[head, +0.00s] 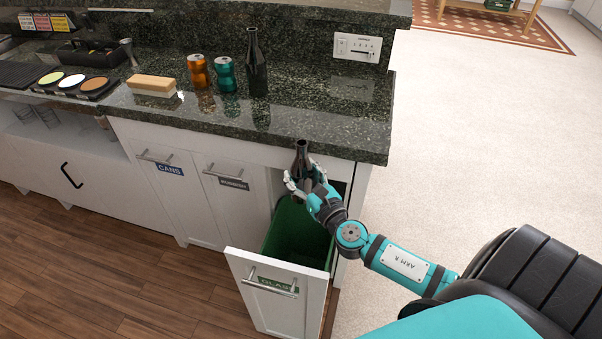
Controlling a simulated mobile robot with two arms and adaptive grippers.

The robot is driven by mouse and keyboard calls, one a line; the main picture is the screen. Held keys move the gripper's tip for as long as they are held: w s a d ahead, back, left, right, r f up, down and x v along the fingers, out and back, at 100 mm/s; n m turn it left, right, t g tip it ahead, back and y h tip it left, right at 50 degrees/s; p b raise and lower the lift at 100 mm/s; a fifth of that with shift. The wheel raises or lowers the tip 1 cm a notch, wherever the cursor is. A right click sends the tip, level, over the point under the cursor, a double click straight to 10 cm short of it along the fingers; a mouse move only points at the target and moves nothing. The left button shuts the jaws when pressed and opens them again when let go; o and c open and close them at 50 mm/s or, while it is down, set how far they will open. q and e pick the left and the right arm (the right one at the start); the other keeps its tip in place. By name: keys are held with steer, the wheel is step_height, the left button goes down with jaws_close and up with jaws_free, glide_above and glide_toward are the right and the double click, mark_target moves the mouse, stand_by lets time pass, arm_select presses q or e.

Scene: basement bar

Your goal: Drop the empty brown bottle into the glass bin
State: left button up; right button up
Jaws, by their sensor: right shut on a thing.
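The brown bottle (301,153) is upright in my right gripper (303,181), which is shut on it. Its neck sticks up above the fingers, in front of the counter's edge. The glass bin (284,232) is a green bin in a pulled-out drawer whose white front (270,303) carries a green "GLASS" label. The bottle and gripper are over the back part of the open bin. The bottle's lower part is hidden by my gripper. My left gripper is not in view.
On the dark granite counter (313,122) stand a dark bottle (256,70), an orange can (199,72), a teal can (226,75) and a sponge-like block (152,85). A closed drawer (166,195) labelled "CANS" and another closed drawer are left of the bin.

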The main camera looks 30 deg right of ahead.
steer(key=shift+f, duration=0.15)
steer(key=o, duration=1.4)
steer(key=shift+o, duration=0.2)
steer(key=shift+s, duration=0.1)
steer(key=s+a, duration=0.1)
steer(key=s, duration=1)
steer(key=shift+s, duration=0.4)
